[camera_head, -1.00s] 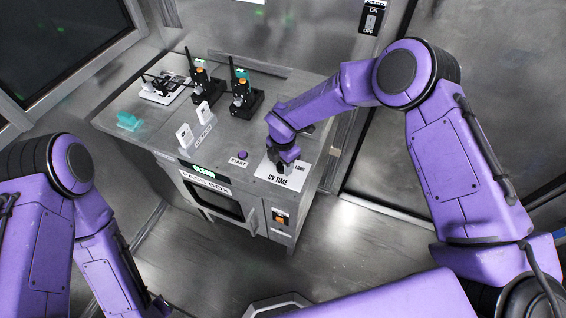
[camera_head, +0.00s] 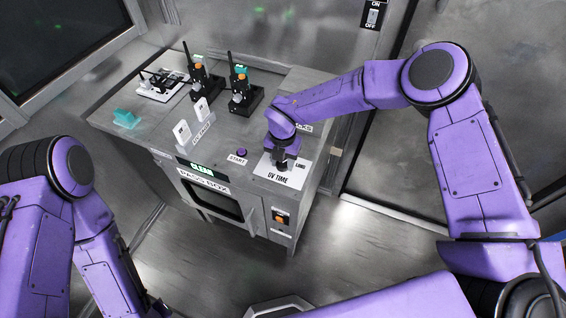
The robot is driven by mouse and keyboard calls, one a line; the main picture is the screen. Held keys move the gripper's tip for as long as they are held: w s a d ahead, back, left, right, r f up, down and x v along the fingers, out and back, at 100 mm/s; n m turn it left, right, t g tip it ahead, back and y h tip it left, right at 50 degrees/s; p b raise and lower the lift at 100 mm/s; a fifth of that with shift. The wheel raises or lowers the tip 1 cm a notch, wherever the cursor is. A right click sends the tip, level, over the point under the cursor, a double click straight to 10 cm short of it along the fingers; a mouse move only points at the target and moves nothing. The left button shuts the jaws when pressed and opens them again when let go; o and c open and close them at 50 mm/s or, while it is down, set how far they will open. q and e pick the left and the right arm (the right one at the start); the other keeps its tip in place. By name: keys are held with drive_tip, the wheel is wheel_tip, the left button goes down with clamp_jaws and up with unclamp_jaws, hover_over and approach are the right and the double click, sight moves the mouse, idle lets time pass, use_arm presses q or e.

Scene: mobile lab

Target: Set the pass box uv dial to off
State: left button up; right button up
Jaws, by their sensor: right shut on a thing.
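The pass box (camera_head: 190,138) is a grey metal cabinet with a front window and a green lit display (camera_head: 201,167). The UV TIME plate (camera_head: 279,176) is a white label on its top at the front right. My right gripper (camera_head: 283,163) points down over this plate and is shut on the UV dial, which is mostly hidden under the gripper. The dial's pointer and most of its markings cannot be read. My left arm (camera_head: 80,230) hangs at the left, and its gripper is not clearly seen.
A purple START button (camera_head: 241,151) is left of the dial. Two black radios (camera_head: 243,97) in stands, white cards (camera_head: 182,134) and a teal item (camera_head: 126,118) stand on the top. An orange switch (camera_head: 281,217) is on the front. The floor right of the cabinet is clear.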

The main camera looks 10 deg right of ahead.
drive_tip(key=n, duration=0.4)
drive_tip(key=shift+n+b, duration=0.3)
drive_tip(key=shift+b, duration=0.05)
drive_tip(key=n, duration=0.4)
drive_tip(key=shift+w+a+n, duration=0.1)
drive_tip(key=shift+n, duration=0.2)
drive_tip(key=n, duration=0.4)
drive_tip(key=shift+r+n, duration=0.1)
drive_tip(key=shift+n, duration=0.2)
drive_tip(key=shift+n+p, duration=0.45)
drive_tip(key=shift+n, duration=1.65)
drive_tip(key=o, duration=1.1)
drive_tip(key=shift+c, duration=0.2)
wheel_tip(320, 180, up, 10)
drive_tip(key=b, duration=0.2)
drive_tip(key=shift+r, duration=0.2)
